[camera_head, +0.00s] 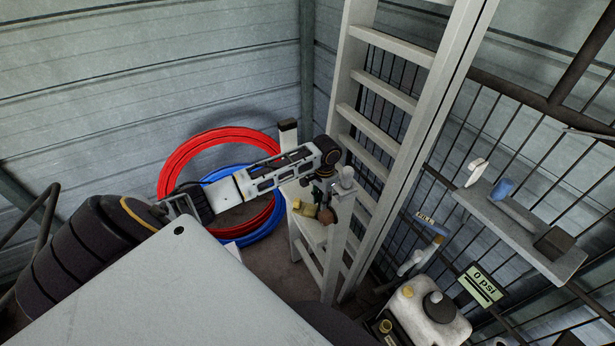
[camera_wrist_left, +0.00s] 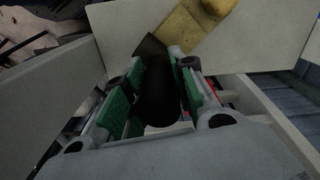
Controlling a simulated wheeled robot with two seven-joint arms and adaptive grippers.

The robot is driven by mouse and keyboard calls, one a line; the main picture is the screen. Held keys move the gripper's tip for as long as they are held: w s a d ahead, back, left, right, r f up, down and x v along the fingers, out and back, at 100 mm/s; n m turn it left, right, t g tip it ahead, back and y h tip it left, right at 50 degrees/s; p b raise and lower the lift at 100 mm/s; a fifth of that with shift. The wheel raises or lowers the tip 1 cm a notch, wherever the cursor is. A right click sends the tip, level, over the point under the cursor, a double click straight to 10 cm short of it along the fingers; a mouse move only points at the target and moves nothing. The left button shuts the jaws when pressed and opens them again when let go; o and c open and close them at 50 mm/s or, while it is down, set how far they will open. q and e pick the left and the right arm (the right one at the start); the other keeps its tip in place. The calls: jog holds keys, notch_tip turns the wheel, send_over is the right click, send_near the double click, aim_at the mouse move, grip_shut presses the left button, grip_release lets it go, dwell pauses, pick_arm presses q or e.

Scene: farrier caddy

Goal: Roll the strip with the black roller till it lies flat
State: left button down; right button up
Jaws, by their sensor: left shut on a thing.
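My left gripper (camera_head: 325,193) is over a small pale ledge (camera_head: 308,232) near the foot of the ladder. In the left wrist view, its green-padded fingers (camera_wrist_left: 160,85) are shut on the black roller (camera_wrist_left: 158,98), a dark cylinder between them. A yellow strip (camera_wrist_left: 195,24) lies on the pale surface just beyond the fingertips, with a bend or step in it; a dark flat piece shows beside it. In the head view the yellow strip (camera_head: 326,215) is small and partly covered by the gripper. I cannot tell whether the roller touches it. My right gripper is not in view.
A pale ladder (camera_head: 380,95) stands just right of the gripper.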

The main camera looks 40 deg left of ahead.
pick_arm(q)
jog(key=shift+s+a+f, duration=0.15)
jog(key=shift+a, duration=0.15)
jog(key=shift+s+a, duration=0.25)
jog(key=shift+a, duration=0.25)
jog(key=shift+s+a, duration=0.25)
jog(key=shift+a, duration=0.5)
jog(key=shift+s+a+r, duration=0.15)
jog(key=shift+a, duration=0.45)
jog(key=shift+s+a+r, duration=0.1)
jog(key=shift+a, duration=0.5)
jog(key=shift+r, duration=0.15)
jog(key=shift+r, duration=2.9)
